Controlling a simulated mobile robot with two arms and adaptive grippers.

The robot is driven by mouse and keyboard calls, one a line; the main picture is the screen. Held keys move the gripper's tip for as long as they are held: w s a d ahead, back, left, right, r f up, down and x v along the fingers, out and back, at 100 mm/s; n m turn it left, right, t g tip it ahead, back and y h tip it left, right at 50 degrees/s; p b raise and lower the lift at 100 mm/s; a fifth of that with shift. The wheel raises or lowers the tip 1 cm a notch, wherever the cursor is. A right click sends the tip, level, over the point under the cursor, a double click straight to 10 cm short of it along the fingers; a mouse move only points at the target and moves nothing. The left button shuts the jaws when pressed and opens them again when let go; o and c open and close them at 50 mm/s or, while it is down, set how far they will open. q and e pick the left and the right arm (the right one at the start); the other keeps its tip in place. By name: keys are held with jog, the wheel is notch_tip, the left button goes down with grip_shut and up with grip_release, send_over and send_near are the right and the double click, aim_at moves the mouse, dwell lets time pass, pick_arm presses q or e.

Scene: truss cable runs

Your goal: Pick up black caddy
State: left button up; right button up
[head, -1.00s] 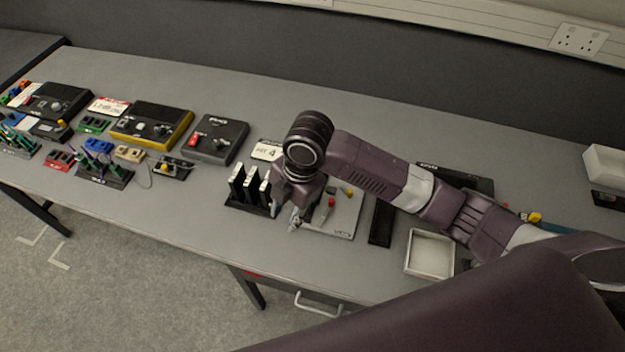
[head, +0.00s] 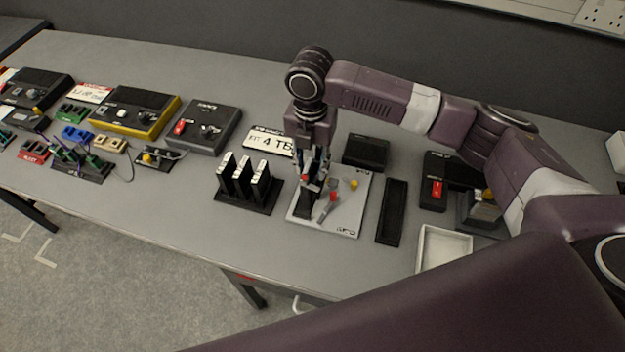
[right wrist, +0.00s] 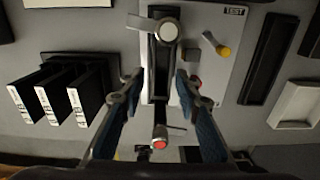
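Three black caddies (head: 242,180) with white labelled edges stand upright side by side in a black rack; they also show at left in the right wrist view (right wrist: 66,98). A grey test plate (head: 345,218) lies right of the rack, with a narrow black piece (right wrist: 158,78) on it that may be a caddy or its slot. My right gripper (head: 316,178) points down over this plate. In the right wrist view its fingers (right wrist: 157,85) are apart, one on each side of the black piece, and contact cannot be told. My left gripper is out of view.
A red-tipped lever (right wrist: 160,140) and a yellow knob (head: 352,184) are at the plate. A black strip tray (head: 391,212) and a white tray (head: 443,246) lie to its right. A label card (head: 270,142) lies behind the rack. The front table strip is clear.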

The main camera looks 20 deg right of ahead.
aim_at(312, 179)
notch_tip(312, 179, down, 5)
jog(key=shift+s+d+r+p, duration=0.1)
jog(key=shift+d+r+p, duration=0.1)
jog(key=shift+p, duration=0.6)
jog(key=shift+f, duration=0.55)
grip_shut()
jog(key=shift+r, duration=0.1)
